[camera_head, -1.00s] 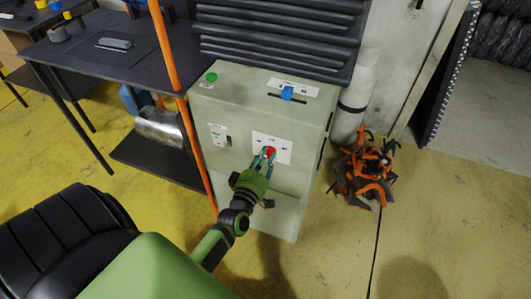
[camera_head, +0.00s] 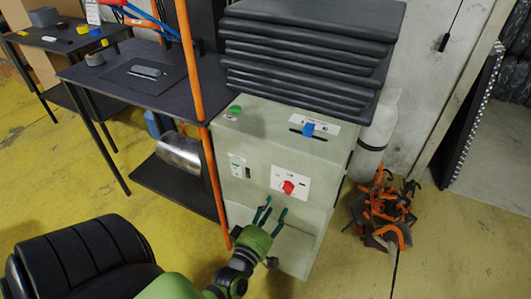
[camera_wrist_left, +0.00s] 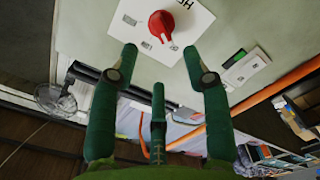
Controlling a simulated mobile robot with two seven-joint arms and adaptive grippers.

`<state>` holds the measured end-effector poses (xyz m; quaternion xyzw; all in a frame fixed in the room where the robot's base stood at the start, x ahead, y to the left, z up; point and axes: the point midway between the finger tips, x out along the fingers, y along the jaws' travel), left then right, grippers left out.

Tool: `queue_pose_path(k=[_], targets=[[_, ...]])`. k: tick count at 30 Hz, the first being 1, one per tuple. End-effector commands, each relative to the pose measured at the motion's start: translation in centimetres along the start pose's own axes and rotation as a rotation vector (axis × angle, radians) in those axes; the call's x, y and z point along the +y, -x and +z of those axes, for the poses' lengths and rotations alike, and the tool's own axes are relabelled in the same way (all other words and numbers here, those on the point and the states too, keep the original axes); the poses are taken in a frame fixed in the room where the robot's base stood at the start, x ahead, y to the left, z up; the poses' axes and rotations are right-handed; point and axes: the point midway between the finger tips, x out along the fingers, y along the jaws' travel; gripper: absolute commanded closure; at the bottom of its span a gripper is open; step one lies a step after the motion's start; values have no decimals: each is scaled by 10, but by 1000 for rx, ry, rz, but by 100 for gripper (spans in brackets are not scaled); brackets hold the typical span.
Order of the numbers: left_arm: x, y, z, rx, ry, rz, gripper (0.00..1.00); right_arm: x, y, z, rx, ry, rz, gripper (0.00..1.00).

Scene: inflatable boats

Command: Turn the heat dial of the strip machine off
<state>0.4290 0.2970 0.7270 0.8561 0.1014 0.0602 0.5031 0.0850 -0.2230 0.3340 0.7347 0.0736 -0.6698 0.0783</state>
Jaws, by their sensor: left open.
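The strip machine (camera_head: 245,135) is a pale grey-green cabinet in the middle of the head view. Its red heat dial (camera_head: 288,187) sits on a white label plate on the front face. The dial (camera_wrist_left: 161,25) also shows at the top of the left wrist view, in front of the fingertips and apart from them. My left gripper (camera_head: 271,213) is open and empty, just below and left of the dial in the head view. Its green fingers (camera_wrist_left: 160,62) are spread in the left wrist view. My right gripper is not in view.
A blue slider (camera_head: 308,129) and a green button (camera_head: 235,110) are on the machine's top. An orange post (camera_head: 194,95) stands close at its left, beside a dark table (camera_head: 105,75). Orange clamps (camera_head: 384,210) lie on the floor at the right.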

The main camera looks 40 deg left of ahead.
Motion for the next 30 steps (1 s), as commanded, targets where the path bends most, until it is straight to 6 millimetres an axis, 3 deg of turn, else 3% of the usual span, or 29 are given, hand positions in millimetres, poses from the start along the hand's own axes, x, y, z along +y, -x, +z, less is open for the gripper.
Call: queue_pose_path(k=[3,9,27,30], targets=[[0,24,1,-2,1,-3,52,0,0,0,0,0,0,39],[0,45,0,0,1,0,52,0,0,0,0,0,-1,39],[0,47,0,0,1,1,52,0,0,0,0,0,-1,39],[-6,48,7,-22,-20,-15,52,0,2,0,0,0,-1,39]])
